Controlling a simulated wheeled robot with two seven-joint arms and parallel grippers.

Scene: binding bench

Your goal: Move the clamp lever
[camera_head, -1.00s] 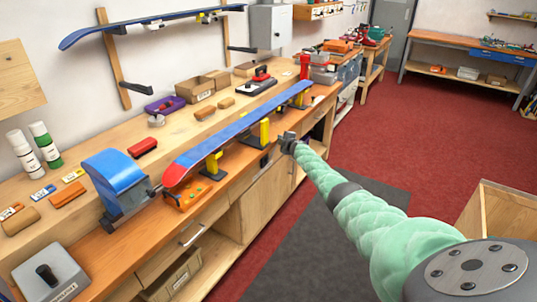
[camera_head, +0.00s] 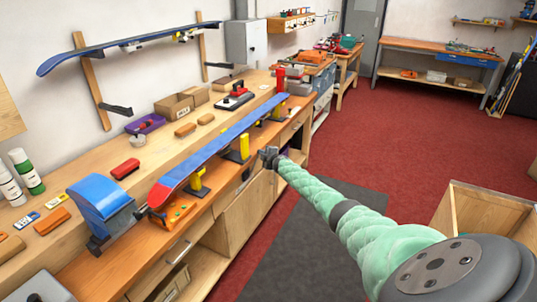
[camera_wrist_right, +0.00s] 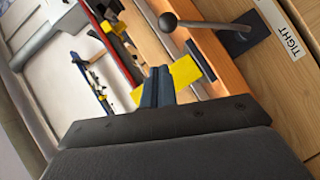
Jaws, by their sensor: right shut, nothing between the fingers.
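The clamp lever (camera_wrist_right: 205,24) shows in the right wrist view as a grey rod with a dark ball knob at its left end. Its other end meets a dark mount (camera_wrist_right: 245,32) at the bench edge, beside a white "TIGHT" label (camera_wrist_right: 280,27). My right gripper (camera_head: 268,152) is in front of the bench edge in the head view. Its dark fingers (camera_wrist_right: 157,84) are together and empty in the wrist view, apart from the lever. I cannot make out the lever clearly in the head view. My left gripper is not in view.
A blue ski with a red end (camera_head: 222,142) rests on yellow supports (camera_head: 197,183) along the bench. A blue-topped device (camera_head: 99,200) stands at its near end. A wooden box (camera_head: 485,212) stands at the right.

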